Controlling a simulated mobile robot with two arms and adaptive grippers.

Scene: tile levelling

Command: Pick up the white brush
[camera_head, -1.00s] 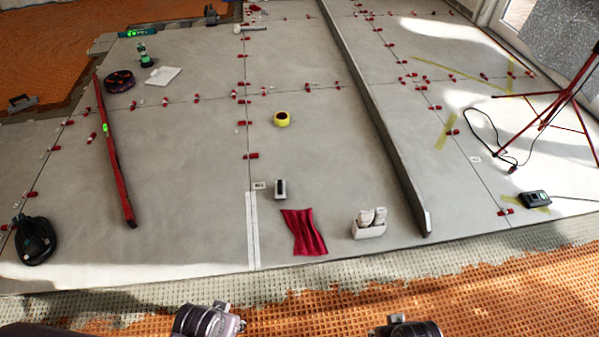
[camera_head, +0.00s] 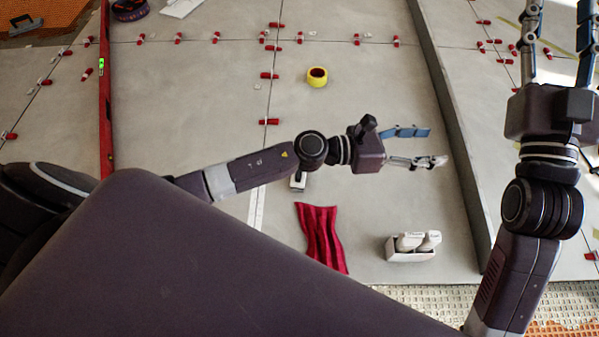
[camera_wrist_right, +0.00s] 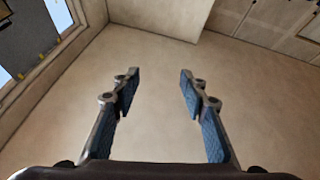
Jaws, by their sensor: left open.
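A small white-and-dark item (camera_head: 298,182), possibly the white brush, lies on the tiles, largely hidden under my left forearm in the head view. I cannot make out bristles on it. My left gripper (camera_head: 430,146) is open and empty, to the right of that item and above the floor, with its fingers pointing right. My right gripper (camera_head: 561,20) is raised at the right, its fingers pointing to the top of the picture. The right wrist view shows the same gripper (camera_wrist_right: 160,88) open and empty, facing a wall and ceiling.
A red cloth (camera_head: 321,238) and a white holder (camera_head: 411,256) with white containers lie below my left gripper in the picture. A yellow tape roll (camera_head: 317,77) sits above my left forearm. A long grey straightedge (camera_head: 455,130) runs down the right; a red level (camera_head: 105,95) lies left.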

